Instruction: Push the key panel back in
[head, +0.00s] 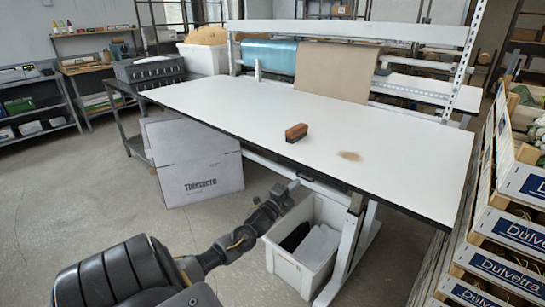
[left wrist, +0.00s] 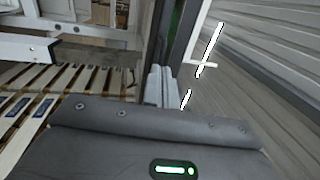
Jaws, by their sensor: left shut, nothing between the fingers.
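The white worktable (head: 230,100) has a dark front edge. A small dark piece (head: 306,177) sits under that edge near the middle; it may be the key panel, but it is too small to tell how far it sticks out. My left gripper (head: 291,186) is just below the front edge, close to this piece, and partly blends with the dark parts there. In the left wrist view its grey fingers (left wrist: 159,86) are together and empty, beside a dark upright bar. I cannot tell whether they touch anything. My right gripper is not in view.
A brown block (head: 296,132) and a brown stain (head: 350,155) are on the tabletop. A white bin (head: 283,266) stands below my left gripper, next to a table leg. A large carton (head: 195,165) stands left of it. Stacked crates (head: 495,225) fill the right side.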

